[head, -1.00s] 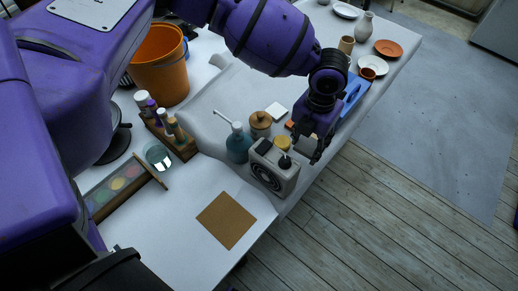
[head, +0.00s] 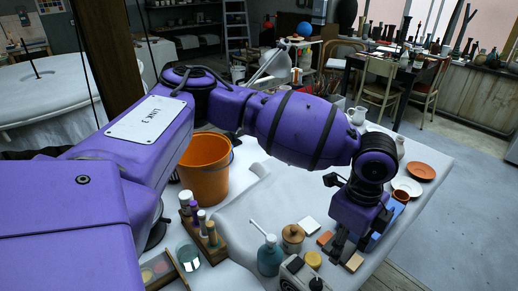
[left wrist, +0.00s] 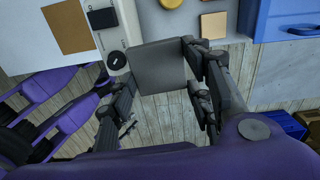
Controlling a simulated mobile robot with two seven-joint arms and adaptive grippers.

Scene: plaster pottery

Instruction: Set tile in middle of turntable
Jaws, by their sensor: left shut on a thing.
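My left gripper (head: 346,252) hangs over the front edge of the table. In the left wrist view it is shut on a dark grey square tile (left wrist: 158,67), held flat toward the camera between the fingertips. In the head view the tile is hard to tell from the gripper. A dark round stand (head: 157,234) shows behind my left arm, mostly hidden; I cannot tell whether it is the turntable. My right gripper is not in view.
A blue box (left wrist: 285,20) is beside the gripper. Plates and vases are at the far right.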

